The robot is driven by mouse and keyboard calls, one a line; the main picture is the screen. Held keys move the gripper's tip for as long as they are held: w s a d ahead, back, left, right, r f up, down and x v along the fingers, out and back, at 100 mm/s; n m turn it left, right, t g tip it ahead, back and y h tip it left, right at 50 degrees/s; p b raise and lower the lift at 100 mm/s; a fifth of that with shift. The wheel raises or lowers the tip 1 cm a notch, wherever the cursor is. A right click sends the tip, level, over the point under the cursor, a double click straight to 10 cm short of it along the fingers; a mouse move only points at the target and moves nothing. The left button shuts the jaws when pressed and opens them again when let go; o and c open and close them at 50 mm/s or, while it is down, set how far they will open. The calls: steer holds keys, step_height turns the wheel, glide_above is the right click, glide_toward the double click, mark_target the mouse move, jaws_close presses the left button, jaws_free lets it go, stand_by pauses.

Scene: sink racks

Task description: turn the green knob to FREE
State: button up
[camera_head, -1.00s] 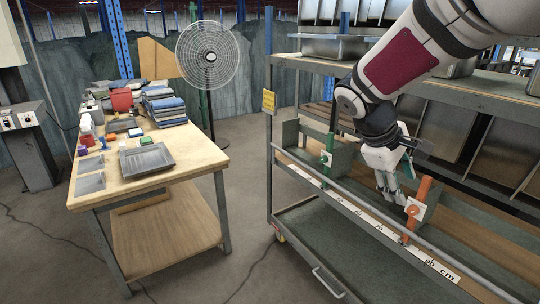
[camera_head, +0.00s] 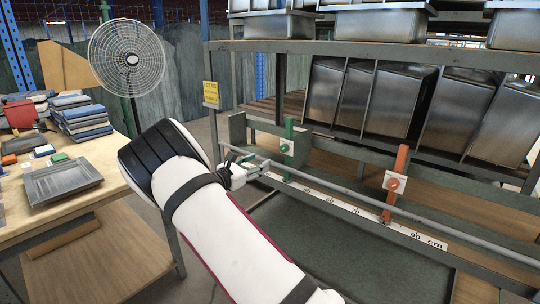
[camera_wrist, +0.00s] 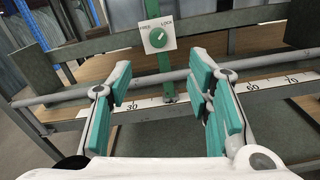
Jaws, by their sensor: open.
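The green knob (camera_wrist: 157,38) sits on a white plate on a green upright, with FREE at the plate's upper left and LOCK at its upper right. Its pale mark appears to slant toward LOCK. In the head view the green upright (camera_head: 289,140) stands behind the rail with its small plate (camera_head: 286,147). My gripper (camera_wrist: 161,78) is open and empty, its teal-padded fingers spread left and right below the knob in the wrist view. In the head view my gripper (camera_head: 255,163) is just left of the green upright, apart from the knob.
A grey rail (camera_head: 345,187) and a ruler strip (camera_head: 345,211) run along the rack front. An orange upright (camera_head: 398,165) with its own plate stands to the right. A table (camera_head: 112,160) with a grey tray (camera_head: 62,182) and a fan (camera_head: 127,58) are at left.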

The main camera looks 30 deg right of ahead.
mark_target(282, 149)
steer(key=b+x, duration=0.2)
steer(key=x, duration=1.1)
steer(key=shift+w+d+f+b, duration=0.1)
steer(key=shift+w+d+b, duration=0.1)
steer(key=shift+d+b, duration=0.1)
jaws_close()
